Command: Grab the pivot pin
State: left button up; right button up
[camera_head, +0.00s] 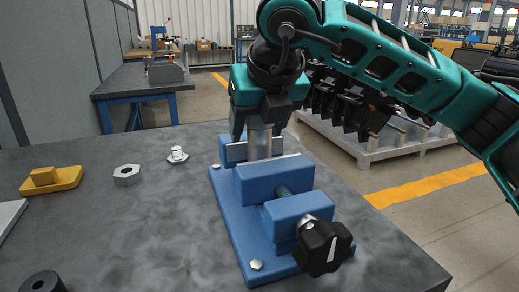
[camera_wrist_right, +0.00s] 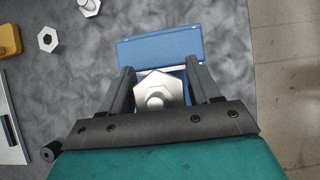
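A blue vise (camera_head: 275,188) stands on the dark table and holds an upright silver fitting (camera_head: 260,145). In the right wrist view the fitting shows as a hexagonal piece with a round tip (camera_wrist_right: 158,92). My right gripper (camera_head: 262,128) points down over the vise. In its wrist view the fingers (camera_wrist_right: 160,75) are apart, one on each side of the hexagonal piece; I cannot tell whether they touch it. A small silver pin with a hexagonal flange (camera_head: 178,155) stands on the table left of the vise, away from the gripper. My left gripper is not in view.
A hex nut (camera_head: 127,173), a yellow block (camera_head: 52,180) and a black ring (camera_head: 42,282) lie on the left. The vise's black knob (camera_head: 324,248) sticks out in front. The table's middle is clear; its right edge lies close beside the vise.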

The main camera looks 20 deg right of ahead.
grip_shut()
dwell(0.3)
jog(key=shift+r, duration=0.25)
